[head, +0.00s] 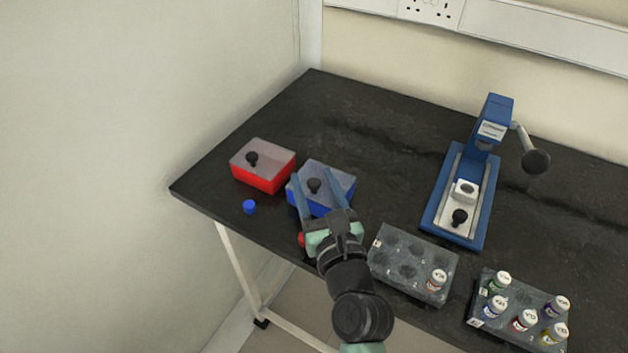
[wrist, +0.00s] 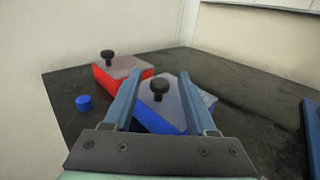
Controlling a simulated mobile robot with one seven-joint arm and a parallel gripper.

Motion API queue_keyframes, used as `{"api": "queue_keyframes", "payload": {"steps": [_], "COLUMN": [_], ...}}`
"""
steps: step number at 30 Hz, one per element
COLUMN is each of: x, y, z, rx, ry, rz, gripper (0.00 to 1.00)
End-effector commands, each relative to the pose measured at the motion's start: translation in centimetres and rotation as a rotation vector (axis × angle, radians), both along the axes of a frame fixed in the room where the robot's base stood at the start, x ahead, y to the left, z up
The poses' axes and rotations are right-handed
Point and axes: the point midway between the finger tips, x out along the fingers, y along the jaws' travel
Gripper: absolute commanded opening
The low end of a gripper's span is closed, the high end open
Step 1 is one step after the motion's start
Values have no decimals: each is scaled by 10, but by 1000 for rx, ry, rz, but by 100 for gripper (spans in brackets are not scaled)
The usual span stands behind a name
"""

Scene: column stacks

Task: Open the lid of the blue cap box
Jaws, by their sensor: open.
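The blue cap box (head: 341,181) stands on the black bench, with a grey lid lying on top and a black knob (head: 314,186) on the lid. The lid looks closed. In the wrist view the box (wrist: 203,101) and its knob (wrist: 158,89) lie ahead of my gripper. My gripper (head: 312,172) is open, its two blue fingers apart over the box, with the knob showing between them. In the wrist view my gripper (wrist: 155,74) also has the knob between its fingers. I cannot tell whether the fingers touch the lid.
A red box (head: 262,178) with a grey lid stands close at the left. A loose blue cap (head: 249,207) lies near the bench edge. A red item (head: 302,240) is partly hidden by my gripper. Two vial racks and a blue press (head: 458,196) stand at the right.

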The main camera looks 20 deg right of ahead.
Motion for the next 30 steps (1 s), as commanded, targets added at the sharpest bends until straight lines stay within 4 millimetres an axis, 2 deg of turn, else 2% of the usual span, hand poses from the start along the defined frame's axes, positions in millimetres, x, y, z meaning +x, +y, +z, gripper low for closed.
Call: {"api": "queue_keyframes", "payload": {"steps": [10,18,20,30], "x": [4,3,3,3], "y": [0,0,0,0], "z": [0,0,0,0], "rx": [0,0,0,0], "ry": [0,0,0,1], "rz": [0,0,0,0], "gripper": [57,8,0,0]}}
